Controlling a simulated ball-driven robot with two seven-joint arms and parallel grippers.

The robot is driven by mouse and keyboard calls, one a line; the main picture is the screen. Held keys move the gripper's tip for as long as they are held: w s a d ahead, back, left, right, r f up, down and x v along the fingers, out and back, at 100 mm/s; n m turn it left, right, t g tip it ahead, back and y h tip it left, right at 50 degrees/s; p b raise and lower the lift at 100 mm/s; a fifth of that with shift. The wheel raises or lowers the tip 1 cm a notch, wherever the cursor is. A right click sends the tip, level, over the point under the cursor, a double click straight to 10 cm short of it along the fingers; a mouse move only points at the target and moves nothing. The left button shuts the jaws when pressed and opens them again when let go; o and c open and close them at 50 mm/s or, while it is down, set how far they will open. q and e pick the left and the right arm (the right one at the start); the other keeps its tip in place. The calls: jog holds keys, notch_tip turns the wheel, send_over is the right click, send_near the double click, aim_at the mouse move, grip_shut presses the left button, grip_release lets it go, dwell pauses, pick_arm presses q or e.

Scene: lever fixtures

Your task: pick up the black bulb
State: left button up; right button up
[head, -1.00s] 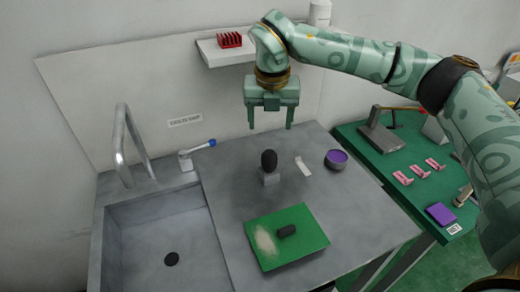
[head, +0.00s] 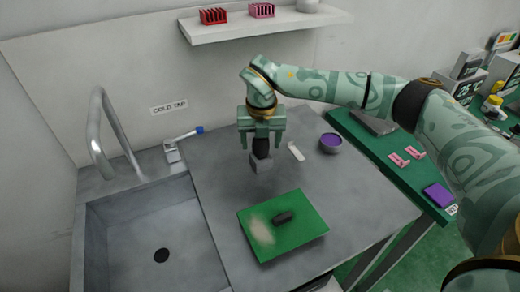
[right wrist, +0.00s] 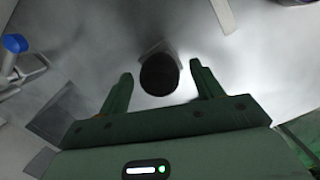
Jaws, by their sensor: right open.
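The black bulb (head: 261,146) stands upright on a small grey block (head: 262,163) on the grey worktop. My right gripper (head: 261,142) is open above and around the top of the bulb in the head view, pointing down. In the right wrist view the round black top of the bulb (right wrist: 159,74) shows between and slightly beyond the tips of the two open fingers (right wrist: 160,80), with a gap on each side. I cannot tell whether the fingers touch it. My left gripper is not in view.
A purple-topped bowl (head: 330,143) and a white strip (head: 296,151) lie to the right. The sink (head: 150,240) and blue-tipped tap lever (head: 185,137) are at left. A shelf (head: 265,24) hangs behind.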

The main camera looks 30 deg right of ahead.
jog(key=shift+w+f, duration=0.2)
jog(key=shift+f, duration=0.95)
jog(key=shift+r, duration=0.15)
jog(key=shift+c, duration=0.4)
jog(key=c, duration=1)
